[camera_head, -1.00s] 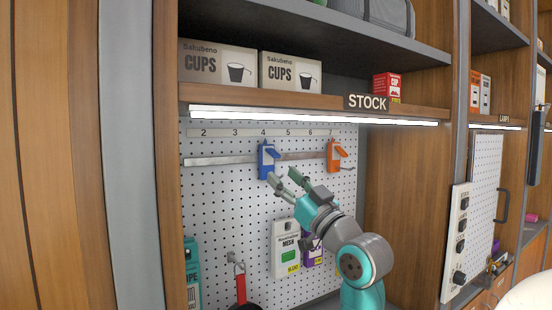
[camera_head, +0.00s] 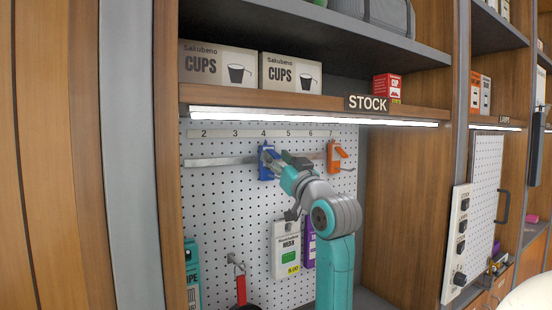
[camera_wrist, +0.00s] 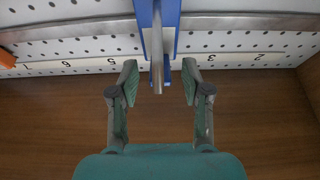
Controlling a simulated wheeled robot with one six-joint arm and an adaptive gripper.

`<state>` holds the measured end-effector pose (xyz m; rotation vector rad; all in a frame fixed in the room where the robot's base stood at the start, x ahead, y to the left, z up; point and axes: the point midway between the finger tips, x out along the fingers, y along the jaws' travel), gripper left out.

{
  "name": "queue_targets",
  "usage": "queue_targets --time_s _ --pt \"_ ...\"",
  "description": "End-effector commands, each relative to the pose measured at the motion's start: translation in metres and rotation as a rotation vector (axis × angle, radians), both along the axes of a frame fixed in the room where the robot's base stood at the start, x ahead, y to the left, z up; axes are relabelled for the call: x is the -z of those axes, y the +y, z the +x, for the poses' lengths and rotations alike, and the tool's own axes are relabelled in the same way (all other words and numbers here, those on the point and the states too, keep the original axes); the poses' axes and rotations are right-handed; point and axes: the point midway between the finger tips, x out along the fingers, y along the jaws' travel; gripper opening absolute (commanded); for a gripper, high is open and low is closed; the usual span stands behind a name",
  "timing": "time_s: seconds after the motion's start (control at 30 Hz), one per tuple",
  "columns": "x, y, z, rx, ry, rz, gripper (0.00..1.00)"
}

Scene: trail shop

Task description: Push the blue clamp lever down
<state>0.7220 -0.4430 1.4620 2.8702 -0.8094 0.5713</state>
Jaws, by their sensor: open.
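The blue clamp (camera_head: 264,172) hangs on the metal rail below number 4. In the wrist view the blue clamp (camera_wrist: 145,20) is at the top centre, with a grey-blue part (camera_wrist: 158,60) projecting from it towards the camera and ending in a pale tip. I take this part to be the lever, but its angle is hard to tell. My gripper (camera_wrist: 159,78) is open, one finger on each side of the projecting tip, with visible gaps and no clear contact. In the head view my gripper (camera_head: 277,160) is at the clamp's right side and partly covers it.
An orange clamp (camera_head: 335,155) is on the same rail (camera_head: 215,161) to the right. The white pegboard (camera_head: 215,215) stands close behind. A lit shelf edge (camera_head: 310,117) runs above. Hanging packets (camera_head: 286,245) and a red-handled item (camera_head: 241,287) are below.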

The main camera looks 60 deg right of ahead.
Motion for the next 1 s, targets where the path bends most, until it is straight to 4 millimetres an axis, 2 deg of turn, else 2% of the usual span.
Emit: queue_targets --time_s 0.13,0.4,0.43,0.6,0.63,1.0 --pt "-0.0029 -0.0036 0.0066 0.000 0.000 0.000 0.48" --pt "-0.0033 -0.0045 0.0075 0.000 0.000 -0.001 0.48" --pt "-0.0033 -0.0045 0.0075 0.000 0.000 -0.001 0.45" --pt "-0.0032 -0.0044 0.0074 0.000 0.000 -0.001 0.03" --pt "-0.0032 -0.0044 0.0074 0.000 0.000 -0.001 0.00" --pt "0.0010 -0.0059 0.0099 -0.002 -0.058 -0.036 0.00"
